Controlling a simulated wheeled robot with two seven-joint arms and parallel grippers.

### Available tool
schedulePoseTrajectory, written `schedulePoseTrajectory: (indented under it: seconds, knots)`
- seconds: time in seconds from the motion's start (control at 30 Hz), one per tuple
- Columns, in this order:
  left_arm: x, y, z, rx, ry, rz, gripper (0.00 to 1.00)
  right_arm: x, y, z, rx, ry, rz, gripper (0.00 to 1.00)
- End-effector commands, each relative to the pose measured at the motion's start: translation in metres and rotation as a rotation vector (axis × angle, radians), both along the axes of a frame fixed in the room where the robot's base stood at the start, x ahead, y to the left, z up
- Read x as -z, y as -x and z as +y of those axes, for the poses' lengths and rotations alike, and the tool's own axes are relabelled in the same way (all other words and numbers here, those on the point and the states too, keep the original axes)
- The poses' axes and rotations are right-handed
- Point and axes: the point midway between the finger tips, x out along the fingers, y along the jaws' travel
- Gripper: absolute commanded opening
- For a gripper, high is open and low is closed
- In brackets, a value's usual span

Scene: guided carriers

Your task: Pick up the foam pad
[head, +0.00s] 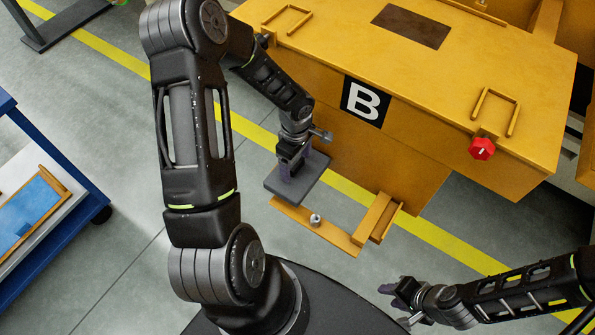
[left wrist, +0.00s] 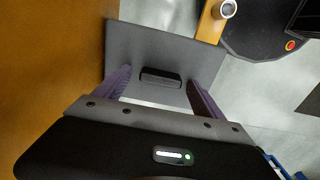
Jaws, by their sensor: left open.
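The foam pad (head: 314,180) is a flat dark grey rectangle in front of the yellow cabinet, near the yellow bracket. In the left wrist view, the pad (left wrist: 150,45) fills the space beyond my fingers and carries a black raised grip (left wrist: 160,77). My left gripper (head: 290,172) points down over the pad. In the left wrist view, its purple fingers (left wrist: 158,82) stand apart on either side of the grip, with gaps showing. What supports the pad is hidden. My right gripper (head: 395,290) is at the lower right, away from the pad; its finger gap is unclear.
The yellow cabinet (head: 430,70) marked B has handles and a red knob (head: 482,148). A low yellow bracket (head: 335,236) with a metal peg (head: 315,219) juts out in front. A blue cart (head: 50,150) stands at left. Grey floor is open between.

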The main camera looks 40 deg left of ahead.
Motion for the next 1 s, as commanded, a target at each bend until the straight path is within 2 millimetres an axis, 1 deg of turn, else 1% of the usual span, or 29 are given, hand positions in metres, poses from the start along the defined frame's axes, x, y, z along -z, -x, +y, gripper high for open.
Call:
schedulePoseTrajectory:
  seconds: [0.07, 1.0]
  knots:
    - [-0.0001, 0.0, 0.0, 0.0, 0.0, 0.0, 0.8, 0.0, 0.0, 0.0, 0.0, 0.0, 0.0, 0.36]
    - [-0.0002, 0.0, 0.0, 0.0, 0.0, 0.0, 0.03, 0.0, 0.0, 0.0, 0.0, 0.0, 0.0, 0.36]
